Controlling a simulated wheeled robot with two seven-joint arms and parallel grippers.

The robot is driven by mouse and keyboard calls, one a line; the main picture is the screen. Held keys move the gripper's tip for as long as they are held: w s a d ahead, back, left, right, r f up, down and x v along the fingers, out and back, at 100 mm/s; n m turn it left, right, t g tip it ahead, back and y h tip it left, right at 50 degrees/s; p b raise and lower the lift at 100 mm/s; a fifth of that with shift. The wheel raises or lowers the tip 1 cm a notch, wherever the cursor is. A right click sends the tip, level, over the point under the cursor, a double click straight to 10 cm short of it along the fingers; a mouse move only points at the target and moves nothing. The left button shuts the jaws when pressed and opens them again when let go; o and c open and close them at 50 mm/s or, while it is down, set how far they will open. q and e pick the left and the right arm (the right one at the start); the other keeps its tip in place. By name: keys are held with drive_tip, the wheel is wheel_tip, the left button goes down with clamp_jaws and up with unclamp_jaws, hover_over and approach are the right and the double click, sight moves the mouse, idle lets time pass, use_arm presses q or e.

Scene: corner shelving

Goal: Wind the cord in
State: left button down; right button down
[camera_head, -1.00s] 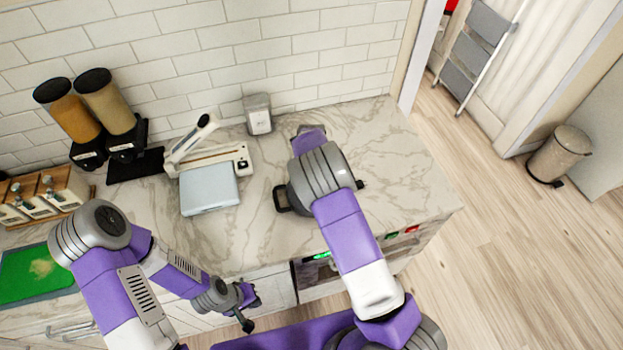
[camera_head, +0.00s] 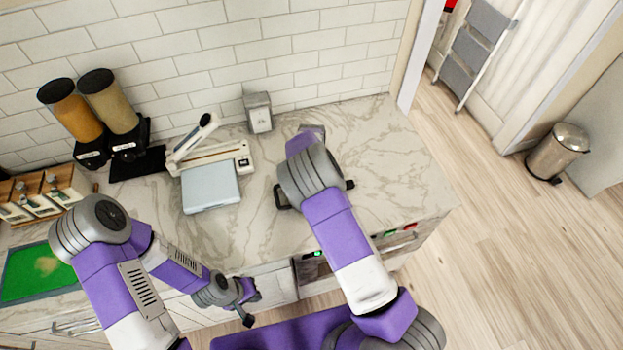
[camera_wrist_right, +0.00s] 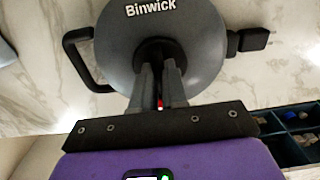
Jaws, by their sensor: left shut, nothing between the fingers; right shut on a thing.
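A round grey reel marked "Binwick" (camera_wrist_right: 158,40) fills the top of the right wrist view. My right gripper (camera_wrist_right: 158,78) is shut on the part at the reel's dark centre. A small red spot shows between the fingers; I cannot tell what it is. In the head view my right arm hides most of the reel; its black handle (camera_head: 283,197) shows. I cannot make out any cord. My left gripper (camera_head: 250,302) is shut and empty, low in front of the counter.
The marble counter (camera_head: 400,165) is clear right of the reel. Two dispensers (camera_head: 108,100) and a green board (camera_head: 40,272) are further left.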

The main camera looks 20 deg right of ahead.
drive_tip(key=shift+r, duration=0.1)
drive_tip(key=c, duration=1.2)
unclamp_jaws()
drive_tip(key=shift+o, duration=0.2)
wheel_tip(320, 180, up, 8)
drive_tip(key=shift+f, duration=0.25)
